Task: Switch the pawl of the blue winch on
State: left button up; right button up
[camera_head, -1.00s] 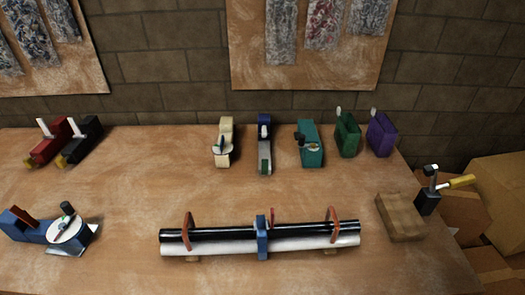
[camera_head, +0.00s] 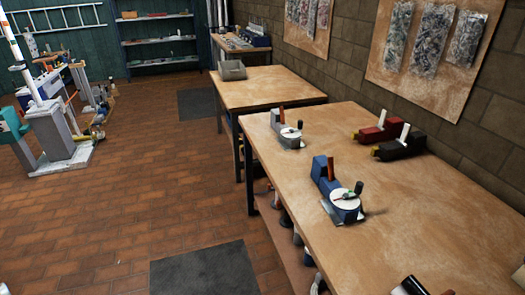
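A blue winch (camera_head: 324,172) sits on the wooden workbench near its left edge. It has a round white drum or disc (camera_head: 345,199) on top, an upright orange-brown lever and a dark knob, on a pale base plate. The exact position of its pawl is too small to tell. A second, similar winch (camera_head: 290,134) with a greyish body and a reddish upright lever stands farther back on the same bench. Neither of my grippers shows in the head view.
A red device (camera_head: 378,132) and a black device (camera_head: 397,148) with white handles lie toward the wall. Bar ends (camera_head: 412,286) show at the bottom edge. Another table (camera_head: 265,88) with a grey bin stands behind. The brick floor left of the bench has free room around a dark mat (camera_head: 205,272).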

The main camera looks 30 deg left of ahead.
aim_at(330, 162)
jog(key=u, duration=0.85)
jog(key=k, duration=0.6)
jog(key=u, duration=1.15)
jog(key=i, duration=0.7)
jog(key=z, duration=0.6)
jog(key=i, duration=0.55)
jog(key=z, duration=0.65)
